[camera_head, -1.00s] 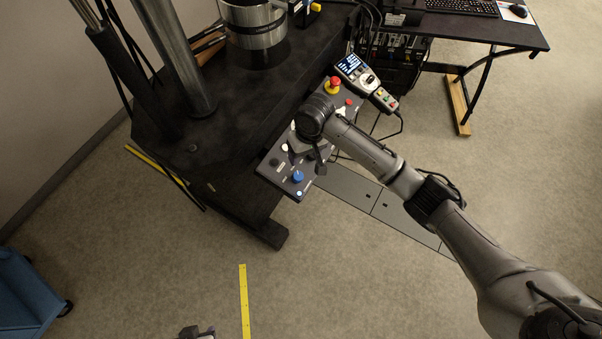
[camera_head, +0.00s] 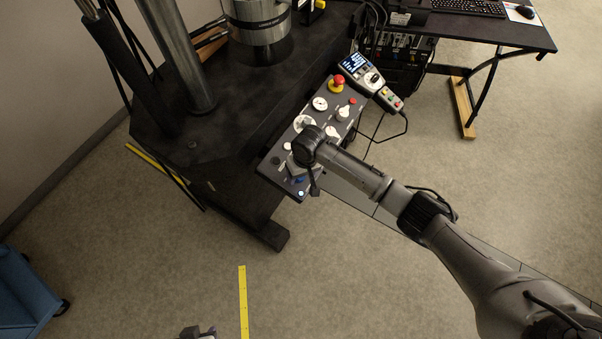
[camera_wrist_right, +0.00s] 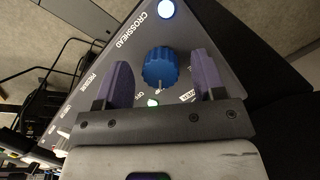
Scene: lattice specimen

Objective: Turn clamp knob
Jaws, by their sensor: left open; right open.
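A blue ribbed knob (camera_wrist_right: 160,68) stands on the dark control panel, near the printed word CROSSHEAD, in the right wrist view. My right gripper (camera_wrist_right: 162,72) is open, its two purple fingers on either side of the knob, with gaps visible. In the head view my right wrist covers most of the blue knob (camera_head: 299,180) at the near end of the control panel (camera_head: 277,160). I cannot read a clamp label. Only a small part of my left gripper (camera_head: 198,332) shows at the bottom edge; it is open and far from the panel.
A red emergency button (camera_head: 337,82), a gauge (camera_head: 320,103) and several white knobs sit further up the panel. A pendant with a screen (camera_head: 362,68) hangs beside it. The black machine table (camera_head: 225,125) borders the panel's left. Open floor lies in front.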

